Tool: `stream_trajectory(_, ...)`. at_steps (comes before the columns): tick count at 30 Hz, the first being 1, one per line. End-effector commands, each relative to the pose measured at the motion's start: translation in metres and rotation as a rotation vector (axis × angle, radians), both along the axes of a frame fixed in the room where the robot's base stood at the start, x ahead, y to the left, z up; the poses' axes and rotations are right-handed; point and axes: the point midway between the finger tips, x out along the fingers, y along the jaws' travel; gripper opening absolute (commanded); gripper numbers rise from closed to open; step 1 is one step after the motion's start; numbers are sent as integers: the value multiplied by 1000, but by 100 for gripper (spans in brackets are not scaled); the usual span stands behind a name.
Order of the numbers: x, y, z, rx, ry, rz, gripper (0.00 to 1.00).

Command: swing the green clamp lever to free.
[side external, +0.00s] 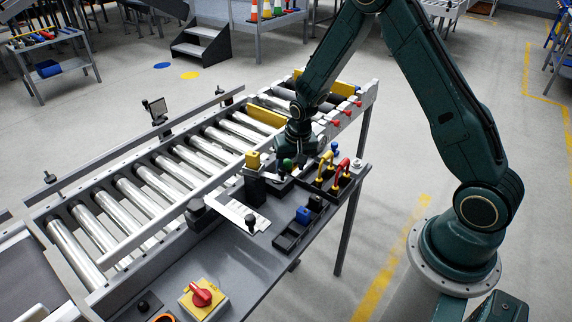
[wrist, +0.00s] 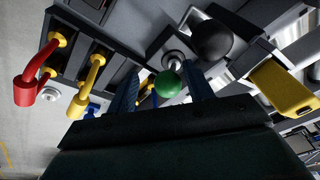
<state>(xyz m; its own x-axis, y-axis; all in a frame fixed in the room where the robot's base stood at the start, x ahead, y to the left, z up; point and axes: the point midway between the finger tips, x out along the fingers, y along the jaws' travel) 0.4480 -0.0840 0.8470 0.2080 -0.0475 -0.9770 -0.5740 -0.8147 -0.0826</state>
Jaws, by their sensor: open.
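The green clamp lever shows mainly as its round green knob (side external: 288,164), at the far part of the bench beside the roller conveyor. My gripper (side external: 293,154) is right above and beside this knob, pointing down; its fingers are hard to make out there. In the wrist view the green knob (wrist: 168,84) appears between the two fingers of my gripper (wrist: 162,92), which are apart. I cannot tell whether either finger touches it. The lever's shaft and pivot are partly hidden.
A black ball knob (wrist: 211,40) and a yellow block (wrist: 281,87) are close on the right in the wrist view. A red handle (side external: 341,168) and yellow handle (side external: 325,163) stand nearby. A blue block (side external: 303,215) sits in a black tray. A red rotary switch (side external: 201,296) is nearer.

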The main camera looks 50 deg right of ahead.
Motion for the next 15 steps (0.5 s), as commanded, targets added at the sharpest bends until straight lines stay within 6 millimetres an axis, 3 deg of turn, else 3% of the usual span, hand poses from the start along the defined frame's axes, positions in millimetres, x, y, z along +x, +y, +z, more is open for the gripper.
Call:
stream_trajectory(8,0,1,9,1,-6,1,52)
stream_trajectory(15,-4,2,32,0,-8,1,52)
